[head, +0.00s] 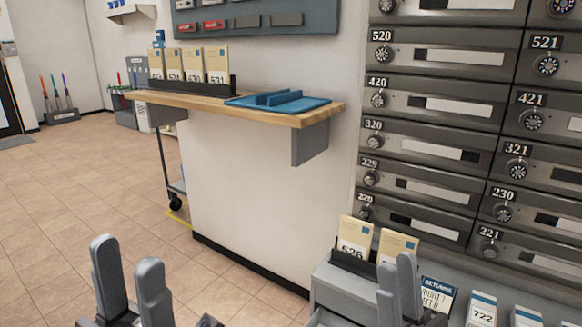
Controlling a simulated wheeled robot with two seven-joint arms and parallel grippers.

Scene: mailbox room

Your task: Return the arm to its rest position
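My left gripper (127,262) is at the bottom left, above the tiled floor. Its two grey fingers point up and stand apart with nothing between them. My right gripper (397,275) is at the bottom right, in front of a grey ledge holding cards. Its two fingers overlap in this view, so the gap between them is unclear. No held thing shows in it. The lower parts of both arms are cut off by the bottom edge.
A wooden shelf (325,112) carries a blue tray (277,101) and a dark rack of numbered cards. Metal mailboxes (440,97) fill the right. The grey ledge (345,288) with numbered cards lies close to my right gripper. Open tiled floor (85,185) is at the left.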

